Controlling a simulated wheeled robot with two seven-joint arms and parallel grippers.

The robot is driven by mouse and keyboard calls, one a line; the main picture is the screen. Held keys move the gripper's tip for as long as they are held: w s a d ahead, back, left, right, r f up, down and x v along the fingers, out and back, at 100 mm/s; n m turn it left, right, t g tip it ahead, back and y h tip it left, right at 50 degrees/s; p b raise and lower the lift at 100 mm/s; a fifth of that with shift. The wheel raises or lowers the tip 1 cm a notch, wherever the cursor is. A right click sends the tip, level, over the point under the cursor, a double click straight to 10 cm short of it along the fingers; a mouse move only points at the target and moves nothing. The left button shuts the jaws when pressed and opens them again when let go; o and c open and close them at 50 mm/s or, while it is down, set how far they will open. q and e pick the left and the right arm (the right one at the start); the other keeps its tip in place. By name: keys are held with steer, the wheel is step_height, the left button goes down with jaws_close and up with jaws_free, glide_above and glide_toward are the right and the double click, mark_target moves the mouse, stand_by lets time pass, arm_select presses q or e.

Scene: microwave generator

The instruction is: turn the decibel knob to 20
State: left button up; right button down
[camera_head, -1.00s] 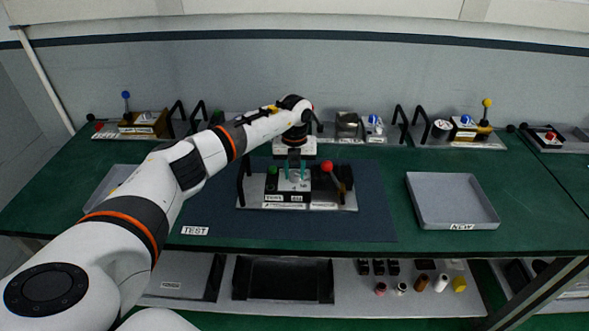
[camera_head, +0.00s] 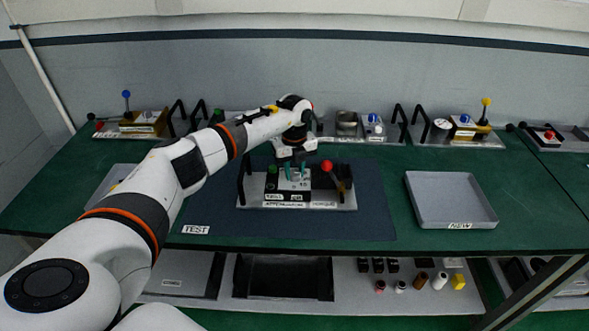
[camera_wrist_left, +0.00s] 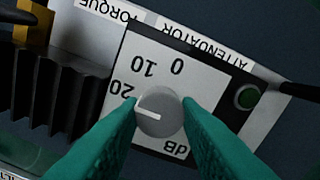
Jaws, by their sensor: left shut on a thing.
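The decibel knob (camera_wrist_left: 159,112) is a grey round dial on a white-faced attenuator panel (camera_wrist_left: 185,80) marked 0, 10, 20 and dB. Its white pointer line points left in the left wrist view, toward the area of the 20 mark (camera_wrist_left: 122,91), perhaps slightly off it. My left gripper (camera_wrist_left: 160,104) has its green fingers on both sides of the knob, shut on it. In the head view my left gripper (camera_head: 295,172) reaches down onto the small attenuator unit, and its fingers cover most of the knob. My right gripper is not in view.
A red-ball lever (camera_head: 327,166) is close on the right in the head view. A grey tray (camera_head: 450,200) sits further right. The dark mat's front is clear.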

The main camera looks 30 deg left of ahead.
mark_target(295, 173)
arm_select(q)
steer(key=o, duration=1)
steer(key=shift+r+b, duration=1.8)
steer(key=shift+r, duration=4.25)
steer(key=shift+f, duration=0.1)
